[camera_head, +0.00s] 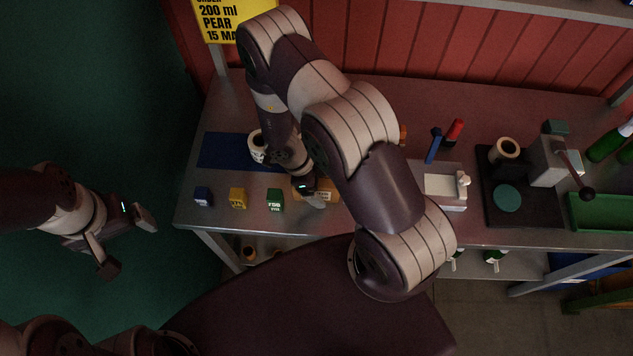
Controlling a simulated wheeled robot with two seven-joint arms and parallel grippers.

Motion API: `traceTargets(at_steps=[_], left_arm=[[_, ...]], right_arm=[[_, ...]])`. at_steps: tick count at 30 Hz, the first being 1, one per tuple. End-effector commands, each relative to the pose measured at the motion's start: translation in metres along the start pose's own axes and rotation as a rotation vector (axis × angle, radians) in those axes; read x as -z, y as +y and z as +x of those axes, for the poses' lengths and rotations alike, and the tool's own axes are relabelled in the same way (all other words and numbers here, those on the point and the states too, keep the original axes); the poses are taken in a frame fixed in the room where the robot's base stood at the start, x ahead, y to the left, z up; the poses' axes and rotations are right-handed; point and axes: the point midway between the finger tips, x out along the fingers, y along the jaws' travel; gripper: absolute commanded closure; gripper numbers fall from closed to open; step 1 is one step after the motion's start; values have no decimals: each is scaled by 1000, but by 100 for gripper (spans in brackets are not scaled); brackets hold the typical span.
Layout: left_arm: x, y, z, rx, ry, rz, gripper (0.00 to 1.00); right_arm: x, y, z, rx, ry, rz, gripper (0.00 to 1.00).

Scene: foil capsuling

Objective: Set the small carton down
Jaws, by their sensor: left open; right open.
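A small tan-orange carton (327,187) is on the metal table near its front edge. My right gripper (312,199) is right at it, pointing down, and hides part of it. That gripper is open; whether its fingers touch the carton I cannot tell. My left gripper (128,243) is open and empty, left of the table over the dark green floor.
Blue (203,196), yellow (238,198) and green (275,201) blocks stand in a row left of the carton. Behind them are a blue mat (222,150) and a white roll (256,146). A lever press (550,160) and green tray (600,213) stand right.

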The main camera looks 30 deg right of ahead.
Motion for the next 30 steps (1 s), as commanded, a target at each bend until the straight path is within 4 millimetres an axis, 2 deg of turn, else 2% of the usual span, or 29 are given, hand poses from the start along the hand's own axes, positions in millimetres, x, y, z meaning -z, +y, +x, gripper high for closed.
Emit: traceTargets(at_steps=[18,19,24,25,30], left_arm=[[0,0,-1,0,0,0,8],[0,0,-1,0,0,0,8],[0,0,-1,0,0,0,8],[0,0,-1,0,0,0,8],[0,0,-1,0,0,0,8]], right_arm=[[-1,0,7,0,-1,0,8],[-2,0,7,1,-2,0,12],[-2,0,7,1,-2,0,67],[-2,0,7,1,-2,0,72],[-2,0,7,1,-2,0,72]])
